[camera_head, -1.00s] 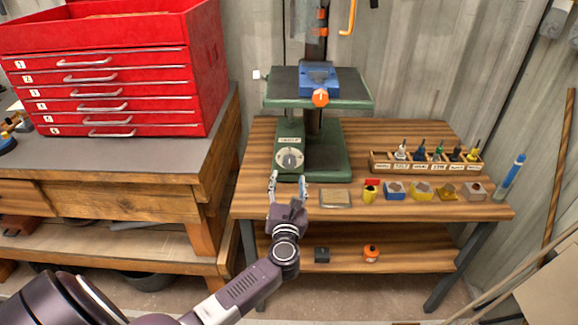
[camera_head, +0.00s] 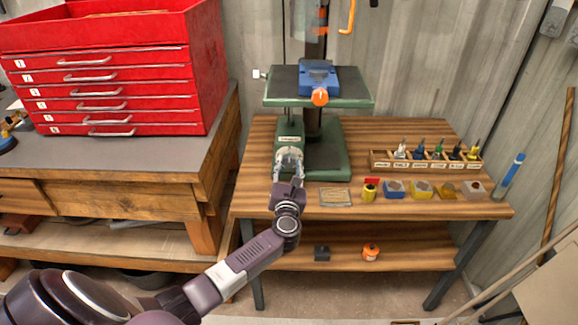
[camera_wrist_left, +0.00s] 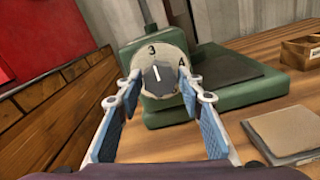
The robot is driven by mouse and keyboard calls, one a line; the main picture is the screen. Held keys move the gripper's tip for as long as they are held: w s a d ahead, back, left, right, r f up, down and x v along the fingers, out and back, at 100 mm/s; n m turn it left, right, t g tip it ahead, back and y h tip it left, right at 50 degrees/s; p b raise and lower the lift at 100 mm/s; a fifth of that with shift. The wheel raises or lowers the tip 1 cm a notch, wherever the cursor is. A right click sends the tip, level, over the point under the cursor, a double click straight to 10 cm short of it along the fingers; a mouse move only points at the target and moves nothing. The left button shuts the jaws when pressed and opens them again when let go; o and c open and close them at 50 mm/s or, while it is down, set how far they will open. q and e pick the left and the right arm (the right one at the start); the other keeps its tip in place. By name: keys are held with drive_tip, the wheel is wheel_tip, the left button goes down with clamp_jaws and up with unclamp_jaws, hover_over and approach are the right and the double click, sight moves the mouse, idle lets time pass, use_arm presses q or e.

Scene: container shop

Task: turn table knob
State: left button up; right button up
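The knob (camera_wrist_left: 159,79) is a dark grey dial with a white pointer line on a pale round plate marked with numbers; 3 and 4 are readable in the left wrist view. It sits on the front of the green drill press base (camera_head: 327,161). My left gripper (camera_head: 288,158) is in front of the dial, with its fingers open on either side of the knob. In the left wrist view, the fingertips (camera_wrist_left: 158,84) flank the knob closely; I cannot tell whether they touch it. In the head view the gripper largely covers the dial. My right gripper is out of view.
The press stands on a wooden bench (camera_head: 260,190). A blue vise (camera_head: 318,75) with an orange knob sits on the green press table. A flat square block (camera_head: 336,197), several small blocks and a bit holder (camera_head: 425,164) lie right. A red drawer chest (camera_head: 110,80) stands left.

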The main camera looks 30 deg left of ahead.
use_arm(q)
drive_tip(key=c, duration=0.6)
